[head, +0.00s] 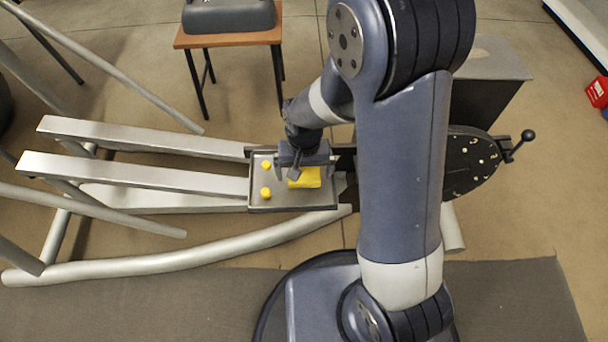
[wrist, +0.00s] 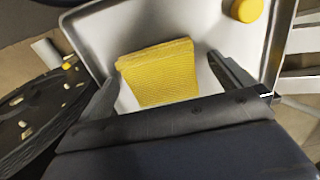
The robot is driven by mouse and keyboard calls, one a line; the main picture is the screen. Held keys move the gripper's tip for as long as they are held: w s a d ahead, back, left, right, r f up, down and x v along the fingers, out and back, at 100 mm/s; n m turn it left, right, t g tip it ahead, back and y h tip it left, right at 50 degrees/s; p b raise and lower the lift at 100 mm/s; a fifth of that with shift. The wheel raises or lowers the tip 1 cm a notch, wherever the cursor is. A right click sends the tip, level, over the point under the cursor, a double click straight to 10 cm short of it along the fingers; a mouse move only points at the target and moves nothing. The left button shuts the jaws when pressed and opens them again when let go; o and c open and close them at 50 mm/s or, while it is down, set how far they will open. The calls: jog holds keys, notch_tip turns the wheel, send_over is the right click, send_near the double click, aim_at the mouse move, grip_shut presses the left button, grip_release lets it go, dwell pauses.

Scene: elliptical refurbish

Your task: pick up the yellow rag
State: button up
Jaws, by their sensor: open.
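The yellow rag (head: 305,178) lies folded in a shallow grey metal tray (head: 293,203), at the tray's right part in the head view. In the wrist view the rag (wrist: 160,74) is a ribbed, folded square on the tray floor (wrist: 112,30). My gripper (head: 300,170) is above the tray, close to the rag. In the wrist view my gripper's two fingers (wrist: 165,75) are apart, one on each side of the rag, with nothing held. The near edge of the rag is close to the gripper body. Whether the fingertips touch the tray cannot be told.
Two yellow round pieces sit at the tray's left, one upper (head: 266,165) and one lower (head: 265,193). The tray rests on the elliptical's metal frame (head: 140,180). A black disc with a crank (head: 472,165) stands to the right. A small wooden table (head: 228,38) is behind.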

aim_at(305, 173)
jog(key=shift+r, duration=0.1)
jog(key=shift+c, duration=0.2)
jog(key=c, duration=1)
notch_tip(305, 173, up, 10)
jog(key=p, duration=0.3)
jog(key=shift+p, duration=0.4)
jog(key=o, duration=0.4)
jog(key=shift+c, duration=1.4)
jog(key=shift+w+d, duration=0.1)
